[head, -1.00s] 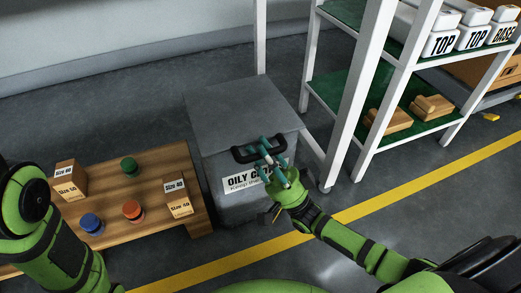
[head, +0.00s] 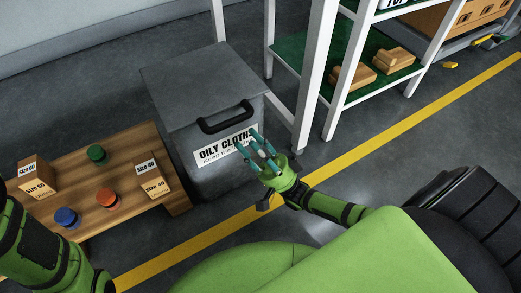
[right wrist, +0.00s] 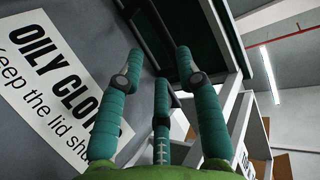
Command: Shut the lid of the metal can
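The grey metal can (head: 186,160) stands on the floor in the middle of the head view, with an "OILY CLOTHS" label (head: 215,150) on its front. Its flat lid (head: 190,80) lies level over the top with no gap that I can see. A black handle (head: 226,117) sits at the lid's front edge. My right gripper (head: 260,143) is in front of the can by the label's right end, below the handle and apart from it. Its fingers (right wrist: 158,75) are spread and empty in the right wrist view. My left arm shows at lower left; its gripper is out of frame.
A low wooden table (head: 130,185) with coloured knobs and small boxes stands close on the can's left. A white-framed shelf (head: 312,90) with green boards stands on its right. Clear floor with a yellow line (head: 400,144) runs in front.

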